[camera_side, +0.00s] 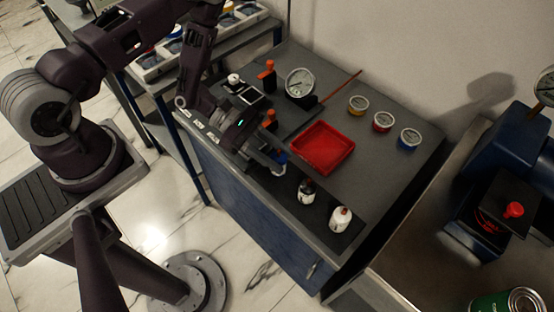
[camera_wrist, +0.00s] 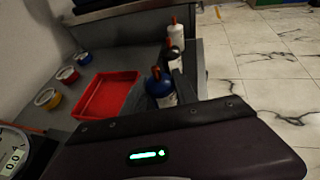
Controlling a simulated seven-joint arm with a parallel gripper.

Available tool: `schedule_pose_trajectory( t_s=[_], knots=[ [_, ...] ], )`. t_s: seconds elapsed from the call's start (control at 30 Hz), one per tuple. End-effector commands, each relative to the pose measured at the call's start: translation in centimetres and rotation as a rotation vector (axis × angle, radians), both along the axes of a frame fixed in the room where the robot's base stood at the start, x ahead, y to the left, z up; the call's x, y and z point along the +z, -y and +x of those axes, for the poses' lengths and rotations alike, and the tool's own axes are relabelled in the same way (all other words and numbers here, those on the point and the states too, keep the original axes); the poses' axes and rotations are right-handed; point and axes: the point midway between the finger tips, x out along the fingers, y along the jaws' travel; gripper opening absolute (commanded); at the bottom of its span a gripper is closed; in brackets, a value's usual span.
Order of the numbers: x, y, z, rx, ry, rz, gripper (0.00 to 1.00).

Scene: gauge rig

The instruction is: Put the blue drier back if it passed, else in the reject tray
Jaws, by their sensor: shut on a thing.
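The blue drier (camera_wrist: 160,86) has a blue body, a white label and an orange-red top. In the wrist view it is between the fingers of my gripper (camera_wrist: 162,95), which is shut on it. The red reject tray (camera_side: 299,160) looks empty, just right of the gripper.
Orange-red knobs (camera_side: 267,75) rise from the rig.

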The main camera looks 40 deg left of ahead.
Motion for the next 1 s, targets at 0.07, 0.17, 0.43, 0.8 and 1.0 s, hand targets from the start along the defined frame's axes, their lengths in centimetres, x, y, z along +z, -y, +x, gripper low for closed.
schedule_pose_trajectory(
  t_s=[0.07,0.17,0.43,0.8,1.0],
  knots=[
    [-1.2,0.0,0.0,-0.001,-0.001,-0.001,0.00],
    [-1.6,0.0,0.0,-0.001,0.002,-0.001,0.00],
    [-1.6,0.0,0.0,-0.002,0.001,0.000,0.57],
    [-1.3,-0.6,-0.1,-0.001,0.002,0.000,0.57],
    [0.4,-4.6,-1.1,0.003,0.002,0.002,0.57]
  ],
)
